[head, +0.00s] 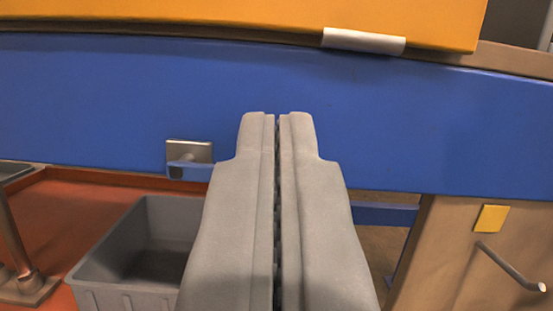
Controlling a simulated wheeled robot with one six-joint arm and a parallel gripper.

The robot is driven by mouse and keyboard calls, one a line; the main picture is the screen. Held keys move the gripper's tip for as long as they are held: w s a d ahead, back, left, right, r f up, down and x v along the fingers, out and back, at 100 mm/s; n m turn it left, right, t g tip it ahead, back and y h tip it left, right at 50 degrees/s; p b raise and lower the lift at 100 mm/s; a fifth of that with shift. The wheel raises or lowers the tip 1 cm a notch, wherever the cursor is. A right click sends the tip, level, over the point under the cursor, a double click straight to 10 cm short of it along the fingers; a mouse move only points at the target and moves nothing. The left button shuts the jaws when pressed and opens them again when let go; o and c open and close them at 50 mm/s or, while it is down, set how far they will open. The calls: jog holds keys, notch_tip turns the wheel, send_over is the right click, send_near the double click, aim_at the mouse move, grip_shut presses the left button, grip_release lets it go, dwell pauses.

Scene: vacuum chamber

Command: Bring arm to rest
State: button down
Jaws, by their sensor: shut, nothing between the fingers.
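My gripper (277,116) is in the middle of the head view, pointing away from the camera. Its two grey fingers are side by side with only a thin dark line between them. It is shut and holds nothing. The fingertips show in front of a wide blue beam (400,130) that crosses the whole view. I cannot tell how far the tips are from the beam.
An orange panel (240,12) with a white strip (363,41) is above the beam. A grey bin (95,270) stands on a red surface (75,215) at lower left. A metal bracket (190,150) is on the beam. A brown panel with a rod handle (508,268) is at right.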

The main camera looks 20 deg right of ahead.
jog(key=shift+s+a+f, duration=0.1)
jog(key=shift+s+f, duration=0.05)
jog(key=shift+s, duration=0.25)
jog(key=s+a+r+g+y, duration=0.1)
jog(key=s+r, duration=0.3)
jog(key=s, duration=0.6)
jog(key=s+a+r+n+g+y, duration=0.1)
jog(key=s+a+r+y, duration=0.2)
jog(key=s, duration=0.8)
jog(key=s+a+r+n+g+y, duration=0.1)
jog(key=s+a+r, duration=0.3)
jog(key=s, duration=0.6)
jog(key=shift+s+a+r+g+y, duration=0.25)
jog(key=shift+r+g+y, duration=0.05)
jog(key=shift+r+y, duration=0.25)
jog(key=shift+w, duration=0.1)
